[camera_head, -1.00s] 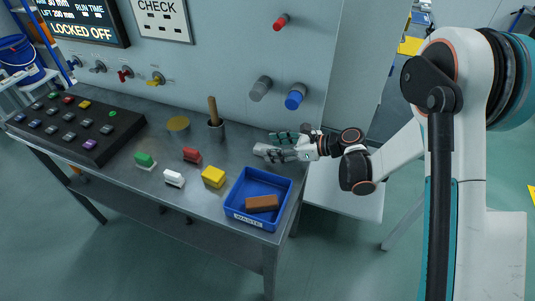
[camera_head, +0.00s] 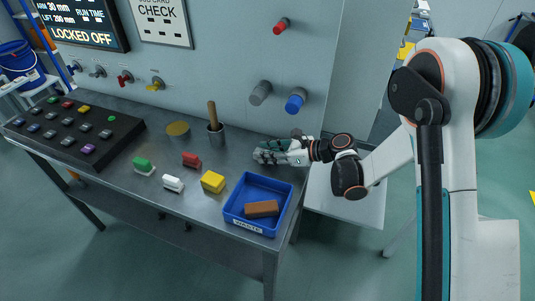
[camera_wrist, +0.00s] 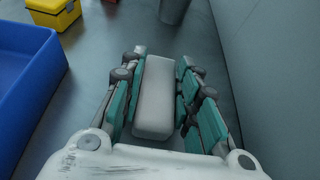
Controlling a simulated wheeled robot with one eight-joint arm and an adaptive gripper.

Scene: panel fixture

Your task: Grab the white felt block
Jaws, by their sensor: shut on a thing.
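The white felt block (camera_wrist: 154,98) looks pale grey-white and long in the wrist view. It lies lengthwise between the two teal-padded fingers of my gripper (camera_wrist: 155,92), which is shut on it. In the head view my gripper (camera_head: 268,152) is low over the right back part of the bench, just behind the blue tray. The fingers mostly hide the block there. I cannot tell whether the block still touches the bench top.
A blue tray (camera_head: 232,213) holding a brown block (camera_head: 262,208) stands in front of my gripper. Yellow (camera_head: 213,181), red (camera_head: 191,160), white (camera_head: 173,184) and green (camera_head: 143,165) blocks stand to the left.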

